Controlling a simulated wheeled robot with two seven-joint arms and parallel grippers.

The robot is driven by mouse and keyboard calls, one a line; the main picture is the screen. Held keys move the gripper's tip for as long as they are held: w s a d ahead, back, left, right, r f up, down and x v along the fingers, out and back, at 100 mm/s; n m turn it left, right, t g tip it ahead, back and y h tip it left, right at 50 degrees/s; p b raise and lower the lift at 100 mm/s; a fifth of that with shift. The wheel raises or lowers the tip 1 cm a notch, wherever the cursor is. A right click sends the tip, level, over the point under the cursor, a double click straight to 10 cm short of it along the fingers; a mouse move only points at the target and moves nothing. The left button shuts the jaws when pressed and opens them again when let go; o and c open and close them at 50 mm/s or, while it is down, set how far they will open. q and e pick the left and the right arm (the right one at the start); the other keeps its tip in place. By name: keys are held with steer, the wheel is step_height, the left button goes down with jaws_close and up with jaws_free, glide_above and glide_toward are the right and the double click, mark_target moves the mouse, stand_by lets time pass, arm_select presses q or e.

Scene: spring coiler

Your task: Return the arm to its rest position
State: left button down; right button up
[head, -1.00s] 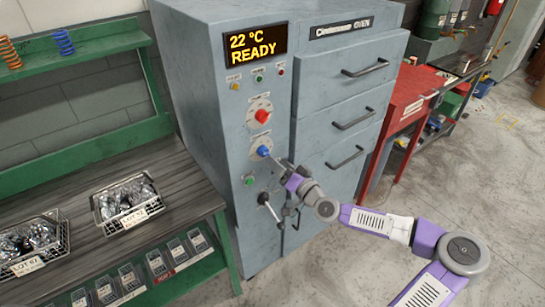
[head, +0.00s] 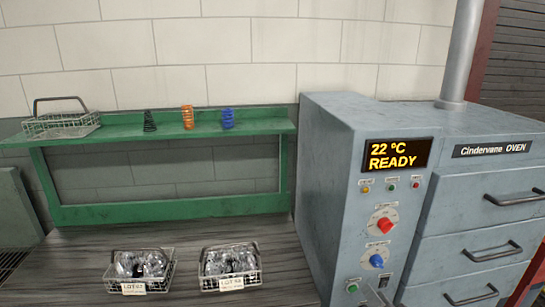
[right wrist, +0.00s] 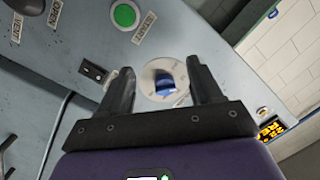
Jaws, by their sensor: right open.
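My right gripper (right wrist: 162,88) is open, its two dark fingers apart in the right wrist view. The blue knob (right wrist: 165,82) on its white dial shows between the fingertips; nothing is visibly gripped, and I cannot tell how far off the knob is. In the head view the blue knob (head: 376,260) sits on the oven front (head: 340,215), below the red knob (head: 385,225). Only a thin grey piece at the bottom edge there may belong to my right arm. My left gripper is in neither view.
The oven display (head: 397,155) reads 22 °C READY. Drawer handles (head: 492,251) stick out at right. Two wire baskets of metal parts (head: 140,270) (head: 230,267) sit on the bench. A green shelf (head: 110,128) holds three springs and an empty basket (head: 60,123).

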steer(key=s+a+f+n+g+y, duration=0.1)
steer(key=s+a+f+g+y, duration=0.2)
steer(key=a+f, duration=0.75)
steer(key=s+a+f+n+g+y, duration=0.15)
steer(key=s+a+f+g, duration=0.35)
steer(key=a+f, duration=0.55)
steer(key=s+f+g+h, duration=0.2)
steer(key=s+f+g, duration=0.2)
steer(key=s, duration=0.4)
steer(key=s+a+f+n+g+h, duration=0.1)
steer(key=s+f+g+h, duration=0.1)
steer(key=s+f+g, duration=0.2)
steer(key=s+f, duration=0.3)
steer(key=s, duration=0.1)
steer(key=shift+s+g, duration=0.15)
steer(key=shift+g, duration=0.15)
steer(key=shift+c, duration=0.3)
